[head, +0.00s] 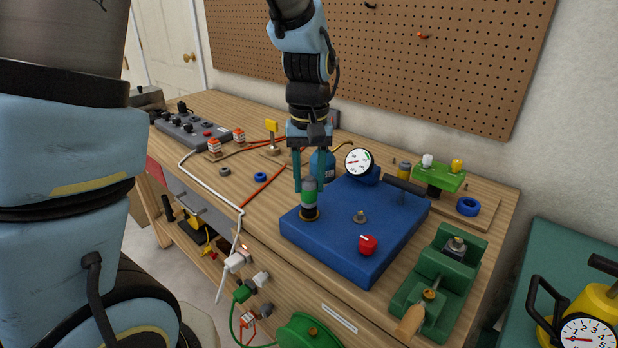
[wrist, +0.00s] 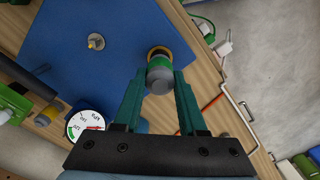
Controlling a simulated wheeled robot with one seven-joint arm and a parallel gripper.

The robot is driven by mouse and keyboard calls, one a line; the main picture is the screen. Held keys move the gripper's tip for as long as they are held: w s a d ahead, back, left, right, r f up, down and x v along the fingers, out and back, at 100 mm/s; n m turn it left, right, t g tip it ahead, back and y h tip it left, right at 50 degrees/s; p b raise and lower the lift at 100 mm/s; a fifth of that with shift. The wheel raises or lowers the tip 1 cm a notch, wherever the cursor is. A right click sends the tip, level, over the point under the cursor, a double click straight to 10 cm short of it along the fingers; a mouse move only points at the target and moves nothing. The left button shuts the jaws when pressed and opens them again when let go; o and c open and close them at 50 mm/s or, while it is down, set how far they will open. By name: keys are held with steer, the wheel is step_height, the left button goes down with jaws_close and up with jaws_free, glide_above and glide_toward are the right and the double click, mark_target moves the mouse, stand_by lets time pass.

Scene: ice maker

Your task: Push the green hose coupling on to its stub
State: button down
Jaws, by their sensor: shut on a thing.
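The green hose coupling (head: 309,190) is a short grey and green cylinder, upright at the left front part of the blue box (head: 345,258). A brass-coloured ring (head: 309,215) shows at its foot, against the box top. My gripper (head: 309,185) is shut on the coupling from above, one finger on each side. In the wrist view the coupling (wrist: 159,72) sits between my fingertips (wrist: 160,85), with the brass ring around its far end. The coupling hides any stub under it, so I cannot tell how far down it sits.
A red knob (head: 368,244) and a dial gauge (head: 358,161) are on or beside the box. A green vise (head: 440,280) stands at right, a green fixture (head: 438,178) behind. A blue bottle (head: 322,165) is close behind my gripper. Hoses cross the bench at left.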

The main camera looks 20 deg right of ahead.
steer(key=shift+f, duration=0.5)
steer(key=shift+c, duration=1.9)
jaws_free()
step_height(320, 180, up, 11)
steer(key=shift+f+b, duration=0.1)
steer(key=shift+b, duration=0.85)
steer(key=a+f+n, duration=0.1)
steer(key=a+f, duration=0.5)
steer(key=a, duration=0.6)
steer(key=w+a+f+n+t, duration=0.1)
steer(key=a+f, duration=0.4)
steer(key=a, duration=0.8)
steer(key=shift+a+f+t, duration=0.2)
steer(key=shift+f+t, duration=0.1)
steer(key=shift+f, duration=0.1)
